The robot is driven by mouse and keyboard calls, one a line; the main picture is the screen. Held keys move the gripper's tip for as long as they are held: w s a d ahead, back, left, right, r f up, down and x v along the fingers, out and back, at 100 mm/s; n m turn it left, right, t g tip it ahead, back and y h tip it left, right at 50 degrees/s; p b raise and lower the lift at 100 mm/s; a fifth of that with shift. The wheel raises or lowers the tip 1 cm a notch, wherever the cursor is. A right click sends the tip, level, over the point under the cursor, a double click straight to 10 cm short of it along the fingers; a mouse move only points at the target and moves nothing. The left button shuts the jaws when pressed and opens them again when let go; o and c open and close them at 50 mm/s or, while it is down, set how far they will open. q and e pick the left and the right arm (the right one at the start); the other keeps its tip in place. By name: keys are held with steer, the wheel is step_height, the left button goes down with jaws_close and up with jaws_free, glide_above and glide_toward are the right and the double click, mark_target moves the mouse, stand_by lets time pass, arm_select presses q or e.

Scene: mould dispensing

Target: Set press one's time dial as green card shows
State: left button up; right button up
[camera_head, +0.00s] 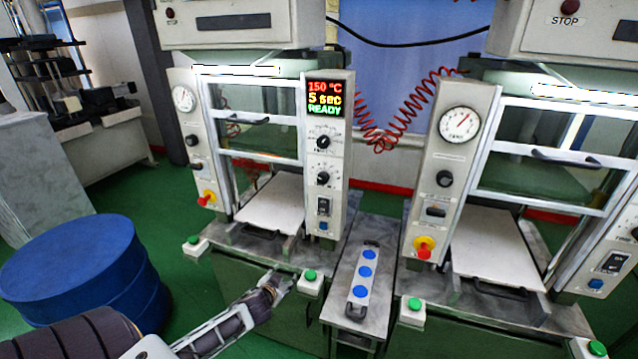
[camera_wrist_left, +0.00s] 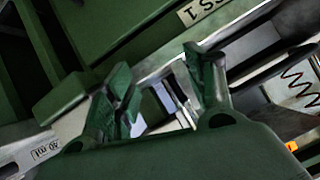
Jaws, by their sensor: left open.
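The left press has a lit display (camera_head: 325,98) reading 150 °C, 5 sec, READY. Below it on the same panel are an upper black dial (camera_head: 323,141) and a lower black dial (camera_head: 322,178); their small lettering is too fine to read, so I cannot tell which is time. My left gripper (camera_head: 274,284) is open and empty, low in front of this press and below the dials, apart from them. No green card is discernible. My right gripper is out of view.
Green push buttons (camera_head: 309,276) stand on the front corners of the presses. A narrow table (camera_head: 375,318) between them holds a grey strip (camera_head: 358,290) with blue discs. A second press (camera_head: 432,200) is at right, a blue drum (camera_head: 75,262) at left. A red emergency knob (camera_head: 206,199) sticks out.

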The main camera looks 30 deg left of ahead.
arm_select(q)
steer(key=w+d+r+n+t, duration=0.1)
steer(key=w+d+r+t, duration=0.1)
steer(key=r, duration=0.7)
steer(key=w+d+r+t, duration=0.1)
steer(key=d+r, duration=0.1)
steer(key=r, duration=0.7)
steer(key=n+t, duration=0.2)
steer(key=t, duration=0.1)
glide_toward(322, 180)
steer(key=v, duration=0.5)
steer(key=shift+f+b, duration=0.2)
steer(key=shift+b, duration=0.1)
steer(key=shift+w+a, duration=0.1)
steer(key=shift+w, duration=0.05)
steer(key=shift+m, duration=0.3)
steer(key=shift+p+x, duration=1.7)
steer(key=shift+x, duration=5)
steer(key=shift+r, duration=0.15)
steer(key=shift+c, duration=0.4)
steer(key=c, duration=1)
